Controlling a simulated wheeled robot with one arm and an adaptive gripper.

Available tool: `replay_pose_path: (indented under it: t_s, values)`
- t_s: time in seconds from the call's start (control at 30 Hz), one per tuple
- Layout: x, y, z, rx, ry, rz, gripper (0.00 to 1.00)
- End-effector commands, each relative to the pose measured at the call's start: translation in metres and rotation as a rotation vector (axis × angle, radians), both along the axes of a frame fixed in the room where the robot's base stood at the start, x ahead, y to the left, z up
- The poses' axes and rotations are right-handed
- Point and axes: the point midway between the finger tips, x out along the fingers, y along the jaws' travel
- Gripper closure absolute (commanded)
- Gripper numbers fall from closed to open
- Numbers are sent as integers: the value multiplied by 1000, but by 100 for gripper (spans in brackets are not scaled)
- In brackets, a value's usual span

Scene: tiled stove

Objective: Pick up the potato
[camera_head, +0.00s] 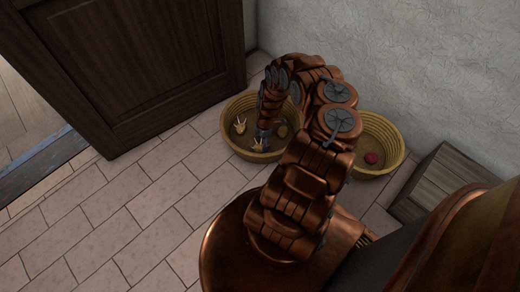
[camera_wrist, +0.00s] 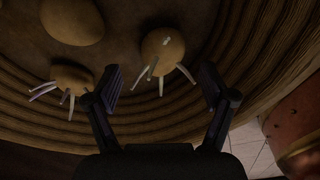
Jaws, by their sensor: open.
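My gripper (camera_wrist: 161,88) is open in the wrist view, its two dark fingers apart. A round brown potato with white sprouts (camera_wrist: 163,50) lies just beyond the gap between the fingertips. I cannot tell whether either finger touches it. A second sprouted potato (camera_wrist: 72,78) lies by the left finger, and a smooth potato without visible sprouts (camera_wrist: 72,20) lies at the upper left. In the head view my arm reaches down into a woven basket (camera_head: 238,145), with my gripper (camera_head: 264,135) low inside it. A sprouted potato (camera_head: 240,126) shows there left of the gripper.
A second woven basket (camera_head: 398,138) with a dark red item (camera_head: 371,158) stands to the right, partly behind my arm. A grey wooden crate (camera_head: 440,180) is beside it. A dark wooden door (camera_head: 140,70) is at the left. The tiled floor (camera_head: 120,215) in front is clear.

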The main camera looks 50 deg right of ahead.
Motion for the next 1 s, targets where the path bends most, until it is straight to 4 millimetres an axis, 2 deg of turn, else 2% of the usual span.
replay_pose_path:
  t_s: [0.33,0.67,1.0]
  values:
    - [0,7,-42,2,1,2,17]
    - [0,7,-45,0,0,1,17]
    - [0,7,-46,0,0,1,53]
